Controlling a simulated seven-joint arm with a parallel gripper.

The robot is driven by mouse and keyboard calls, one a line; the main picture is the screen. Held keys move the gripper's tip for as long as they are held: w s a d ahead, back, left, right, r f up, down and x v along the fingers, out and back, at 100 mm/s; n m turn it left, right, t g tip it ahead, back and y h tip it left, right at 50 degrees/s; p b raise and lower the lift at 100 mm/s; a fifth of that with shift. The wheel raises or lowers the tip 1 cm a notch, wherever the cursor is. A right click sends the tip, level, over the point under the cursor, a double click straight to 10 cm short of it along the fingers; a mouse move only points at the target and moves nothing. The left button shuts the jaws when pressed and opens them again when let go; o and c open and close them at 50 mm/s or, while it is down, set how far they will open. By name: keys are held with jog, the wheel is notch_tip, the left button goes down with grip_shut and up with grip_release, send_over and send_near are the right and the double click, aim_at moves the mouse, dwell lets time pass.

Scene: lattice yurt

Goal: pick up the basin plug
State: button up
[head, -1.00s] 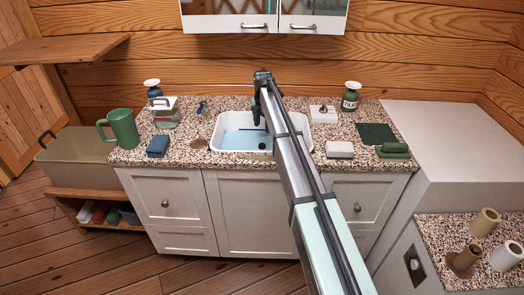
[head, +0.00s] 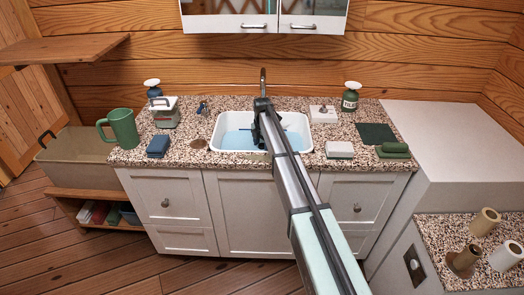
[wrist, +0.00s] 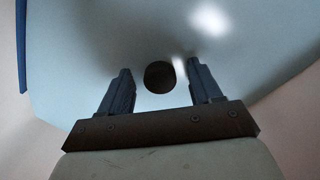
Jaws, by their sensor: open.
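The basin plug (wrist: 159,78) is a small dark round thing in the wrist view, low in the pale blue basin. It lies between and slightly beyond the two fingers of my gripper (wrist: 158,68). The fingers are apart, with a gap on both sides of the plug. In the head view my gripper (head: 258,141) reaches down into the white sink (head: 216,146), and my arm hides the plug there. The sink looks to hold blue water.
A thin dark blue thing (wrist: 21,45) stands at the left edge of the wrist view. The tap (head: 263,80) rises behind the sink. A green mug (head: 124,129), blue sponge (head: 158,145) and white block (head: 340,149) are on the speckled counter around it.

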jog(key=shift+f, duration=0.1)
jog(key=shift+c, duration=0.3)
jog(key=c, duration=1)
jog(key=shift+c, duration=0.2)
